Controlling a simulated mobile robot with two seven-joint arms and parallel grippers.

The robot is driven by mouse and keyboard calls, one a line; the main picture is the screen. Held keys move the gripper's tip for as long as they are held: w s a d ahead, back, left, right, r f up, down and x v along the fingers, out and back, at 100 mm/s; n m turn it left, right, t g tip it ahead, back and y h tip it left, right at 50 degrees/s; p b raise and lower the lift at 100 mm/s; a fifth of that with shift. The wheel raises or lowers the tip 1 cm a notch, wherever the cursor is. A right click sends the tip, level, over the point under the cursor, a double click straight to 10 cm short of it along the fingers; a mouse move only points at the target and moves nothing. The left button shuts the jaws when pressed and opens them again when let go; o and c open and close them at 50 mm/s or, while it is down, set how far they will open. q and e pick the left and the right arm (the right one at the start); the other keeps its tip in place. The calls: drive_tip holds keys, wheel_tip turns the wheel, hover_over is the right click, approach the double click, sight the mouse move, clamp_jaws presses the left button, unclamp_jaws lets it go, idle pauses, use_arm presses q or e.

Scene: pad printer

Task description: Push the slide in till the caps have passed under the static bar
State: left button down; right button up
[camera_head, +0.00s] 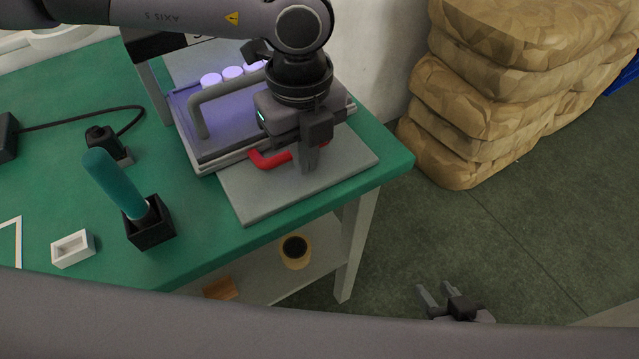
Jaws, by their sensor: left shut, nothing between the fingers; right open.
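The slide (212,147) is a flat tray on a grey base plate (260,205), lit violet, with a grey arched handle (198,100) across it. Several pale round caps stand in a row at its far side, among them this cap (210,80). A dark bar (160,46) on a grey post is behind them, partly hidden by my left arm; I cannot tell if it is the static bar. My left gripper (307,168) is shut and empty, pointing down at the slide's near right edge beside a red handle (268,158); contact cannot be told. My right gripper (436,296) is open, low over the floor.
On the green table (200,262) are a teal-handled tool in a black holder (150,225), a small white box (72,248) and a black device (105,143) with a cable. Stacked sacks (500,90) stand right of the table. A lower shelf holds a tan cup (295,252).

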use_arm(q)
drive_tip(key=shift+w+a, duration=0.7)
drive_tip(key=shift+w, duration=0.25)
drive_tip(key=shift+w+a, duration=0.65)
drive_tip(key=shift+w, duration=0.25)
drive_tip(key=shift+w+a, duration=0.7)
drive_tip(key=shift+w, duration=0.25)
drive_tip(key=shift+s+d+b, duration=0.1)
drive_tip(key=shift+b, duration=0.25)
drive_tip(key=shift+s+d, duration=0.2)
drive_tip(key=shift+s, duration=0.05)
wheel_tip(320, 180, up, 7)
drive_tip(key=p, duration=0.3)
